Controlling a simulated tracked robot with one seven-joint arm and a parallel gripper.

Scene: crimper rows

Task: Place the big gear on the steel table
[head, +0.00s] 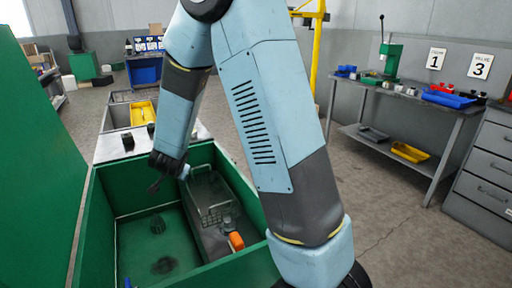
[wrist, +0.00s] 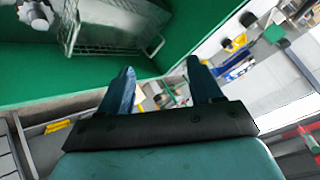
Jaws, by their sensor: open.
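A pale metal gear (wrist: 38,12) lies at the upper left of the wrist view, cut by the frame edge, on a green floor. My gripper (head: 168,182) is above the bin's far end. In the wrist view my gripper (wrist: 162,78) is open, with nothing held between its fingers, and apart from the gear. A grey metal table (head: 425,102), likely the steel table, stands at the right against the wall.
A grey metal part with a wire basket (head: 215,215) and an orange piece (head: 236,241) takes up the bin's right side. Blue trays (head: 448,99) and a green press (head: 390,58) occupy the table top. Open concrete floor lies between bin and table.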

